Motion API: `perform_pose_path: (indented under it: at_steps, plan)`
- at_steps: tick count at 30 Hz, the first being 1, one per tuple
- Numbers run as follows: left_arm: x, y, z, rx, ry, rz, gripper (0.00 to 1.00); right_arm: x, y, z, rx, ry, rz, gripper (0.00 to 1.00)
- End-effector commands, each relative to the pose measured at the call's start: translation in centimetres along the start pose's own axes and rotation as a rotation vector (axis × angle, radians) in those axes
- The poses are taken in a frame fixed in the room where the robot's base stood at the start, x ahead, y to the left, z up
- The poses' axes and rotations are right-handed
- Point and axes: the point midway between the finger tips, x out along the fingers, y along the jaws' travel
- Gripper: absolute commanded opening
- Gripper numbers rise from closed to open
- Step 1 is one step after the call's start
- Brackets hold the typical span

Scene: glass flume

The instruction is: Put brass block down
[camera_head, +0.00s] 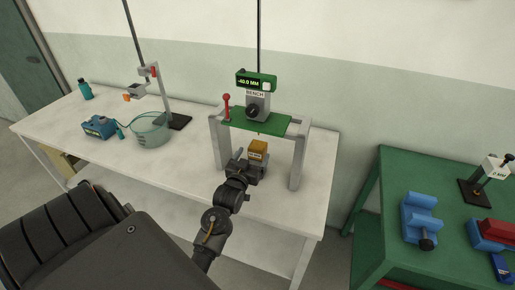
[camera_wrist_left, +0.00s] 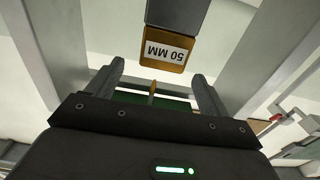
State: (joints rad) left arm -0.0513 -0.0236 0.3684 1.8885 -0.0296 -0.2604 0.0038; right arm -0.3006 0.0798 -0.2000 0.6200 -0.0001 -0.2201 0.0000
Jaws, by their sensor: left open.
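The brass block (camera_head: 258,148) stands under the green bridge of the bench gauge (camera_head: 257,120) in the head view. In the left wrist view the brass block (camera_wrist_left: 165,50), labelled 50 MM, appears upside down and rests against a dark grey support block (camera_wrist_left: 178,14). My left gripper (camera_head: 250,161) is in front of the brass block. In the left wrist view its two fingers (camera_wrist_left: 158,78) are spread, with the block just beyond the tips and not gripped. A thin brass-coloured pin (camera_wrist_left: 152,92) shows between the fingers. My right gripper is not in view.
Grey posts (camera_head: 298,158) flank the gauge, close to my left gripper. A green table (camera_head: 372,205) is at right.

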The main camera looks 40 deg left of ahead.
Motion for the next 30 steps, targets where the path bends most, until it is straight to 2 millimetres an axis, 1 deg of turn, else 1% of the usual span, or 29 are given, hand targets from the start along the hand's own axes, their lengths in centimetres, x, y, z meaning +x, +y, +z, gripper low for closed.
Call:
perform_pose_path:
  at_steps: [1,3,6,11,14,19,21,24,30]
  plan:
    - [0.9,0.0,-0.3,0.0,-0.001,0.0,0.8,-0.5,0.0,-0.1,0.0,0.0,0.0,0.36]
    - [1.8,0.0,-0.2,0.0,-0.001,0.0,0.8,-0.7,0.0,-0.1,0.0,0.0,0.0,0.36]
    - [2.7,0.1,-0.1,0.0,0.0,0.001,0.8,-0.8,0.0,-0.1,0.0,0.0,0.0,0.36]
    - [3.0,0.1,-0.1,0.0,-0.001,0.002,0.8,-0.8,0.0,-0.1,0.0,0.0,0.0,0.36]
    - [3.6,0.1,-0.3,0.0,-0.002,0.002,0.8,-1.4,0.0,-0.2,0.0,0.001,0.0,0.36]
    - [5.9,0.0,-0.5,-0.001,-0.001,0.002,0.8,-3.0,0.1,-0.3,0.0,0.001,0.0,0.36]
    - [6.8,0.0,-0.3,-0.001,-0.001,0.002,0.8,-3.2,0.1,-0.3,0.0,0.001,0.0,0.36]
    - [7.8,0.0,-0.2,-0.001,-0.001,0.003,0.8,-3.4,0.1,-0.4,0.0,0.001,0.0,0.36]
    - [8.2,0.0,0.1,0.0,-0.001,0.003,0.8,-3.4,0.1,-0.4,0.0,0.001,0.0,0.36]
